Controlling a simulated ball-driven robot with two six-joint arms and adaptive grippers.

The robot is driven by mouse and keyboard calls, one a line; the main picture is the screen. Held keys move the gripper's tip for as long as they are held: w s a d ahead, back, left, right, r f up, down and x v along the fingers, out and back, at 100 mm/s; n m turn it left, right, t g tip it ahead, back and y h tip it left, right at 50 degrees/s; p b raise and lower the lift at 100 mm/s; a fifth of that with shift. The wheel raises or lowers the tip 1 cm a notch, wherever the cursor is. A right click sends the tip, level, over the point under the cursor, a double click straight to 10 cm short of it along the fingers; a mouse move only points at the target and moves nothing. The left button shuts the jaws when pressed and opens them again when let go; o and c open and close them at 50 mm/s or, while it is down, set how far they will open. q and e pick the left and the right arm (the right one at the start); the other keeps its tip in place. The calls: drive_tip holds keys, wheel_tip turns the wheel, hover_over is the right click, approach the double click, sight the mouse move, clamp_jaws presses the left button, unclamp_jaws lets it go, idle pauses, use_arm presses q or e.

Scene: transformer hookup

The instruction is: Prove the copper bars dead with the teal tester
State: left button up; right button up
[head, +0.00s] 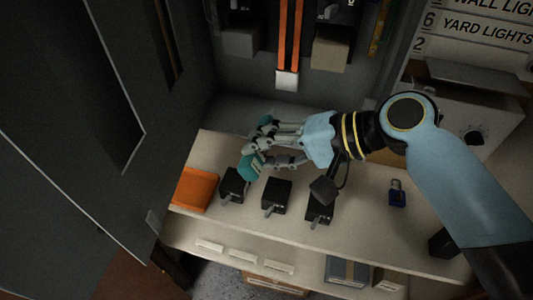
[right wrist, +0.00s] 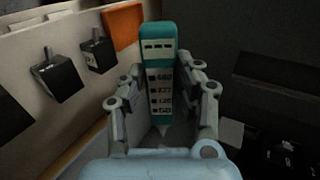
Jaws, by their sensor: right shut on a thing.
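The teal tester (right wrist: 160,80) stands between the fingers of my right gripper (right wrist: 160,100) in the right wrist view, its face with dark windows and numbers showing. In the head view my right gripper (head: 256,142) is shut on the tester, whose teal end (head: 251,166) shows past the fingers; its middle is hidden. The copper bars (head: 290,35) run upright in the grey cabinet, above and behind the gripper, with a pale block at their lower end. The tester is apart from the bars. My left gripper is not in view.
Black switches with levers (head: 276,195) line the pale shelf, beside an orange block (head: 195,189). A blue padlock (head: 397,193) lies at the right. The dark cabinet door (head: 70,130) stands at the left. A grey box with a knob (head: 470,120) is at the right.

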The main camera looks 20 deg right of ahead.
drive_tip(key=shift+w+d+f+b, duration=0.1)
drive_tip(key=shift+w+d+b, duration=0.7)
drive_tip(key=shift+w, duration=0.4)
drive_tip(key=shift+w+d+b, duration=0.65)
drive_tip(key=shift+w+d, duration=0.1)
drive_tip(key=shift+w, duration=0.3)
drive_tip(key=shift+w+d, duration=0.3)
drive_tip(key=shift+w, duration=0.1)
drive_tip(key=shift+w+d+b, duration=0.15)
drive_tip(key=shift+w+b, duration=0.05)
drive_tip(key=shift+b, duration=0.1)
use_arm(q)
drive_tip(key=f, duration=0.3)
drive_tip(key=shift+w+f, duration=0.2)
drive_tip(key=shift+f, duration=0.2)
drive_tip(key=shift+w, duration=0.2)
use_arm(e)
drive_tip(key=shift+w, duration=0.1)
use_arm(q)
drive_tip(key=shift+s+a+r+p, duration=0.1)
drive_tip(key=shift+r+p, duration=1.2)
use_arm(e)
drive_tip(key=shift+w+d+r, duration=0.1)
drive_tip(key=shift+r, duration=0.1)
idle(2.5)
